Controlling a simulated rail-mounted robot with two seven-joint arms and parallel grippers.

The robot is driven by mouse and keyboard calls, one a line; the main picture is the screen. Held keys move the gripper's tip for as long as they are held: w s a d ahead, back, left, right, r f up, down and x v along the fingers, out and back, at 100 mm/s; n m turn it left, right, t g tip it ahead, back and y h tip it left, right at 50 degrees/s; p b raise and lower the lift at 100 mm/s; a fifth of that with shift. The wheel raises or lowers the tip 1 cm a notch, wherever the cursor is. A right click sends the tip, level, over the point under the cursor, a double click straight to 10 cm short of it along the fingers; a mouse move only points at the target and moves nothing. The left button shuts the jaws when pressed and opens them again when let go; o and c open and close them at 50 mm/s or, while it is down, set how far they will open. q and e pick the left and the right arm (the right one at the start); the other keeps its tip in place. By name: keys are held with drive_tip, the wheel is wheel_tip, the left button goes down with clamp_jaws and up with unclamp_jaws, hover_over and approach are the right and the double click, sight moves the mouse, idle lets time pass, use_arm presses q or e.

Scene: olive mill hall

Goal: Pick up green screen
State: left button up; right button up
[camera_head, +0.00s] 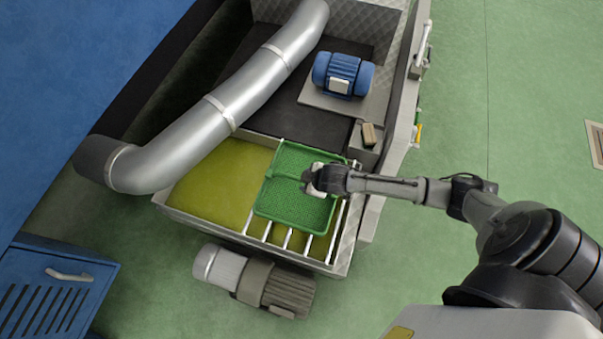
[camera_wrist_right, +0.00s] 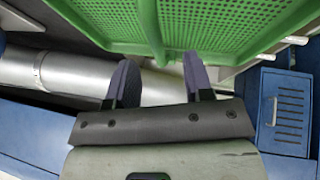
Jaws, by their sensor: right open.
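The green screen (camera_head: 284,207) is a perforated, rimmed panel lying on white bars over a vat of yellow-green paste. In the right wrist view the green screen (camera_wrist_right: 215,25) fills the top, with a thick green bar (camera_wrist_right: 150,32) running down toward the space between my fingers. My right gripper (camera_head: 308,178) is over the upper right part of the screen. In the wrist view the right gripper (camera_wrist_right: 157,82) has its two dark fingers apart with nothing clearly between them. Whether a finger touches the screen cannot be told. My left gripper is not in view.
A large silver pipe (camera_head: 225,105) crosses above the vat's left side. A blue motor (camera_head: 343,75) stands behind on the machine, and a grey motor (camera_head: 270,283) in front of the vat. A blue cabinet (camera_head: 50,290) is at lower left.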

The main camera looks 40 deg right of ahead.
drive_tip(key=shift+b+x, duration=1.9)
drive_tip(key=shift+x, duration=0.45)
drive_tip(key=shift+w+f, duration=0.3)
drive_tip(key=shift+w, duration=0.1)
clamp_jaws()
drive_tip(key=shift+r, duration=0.15)
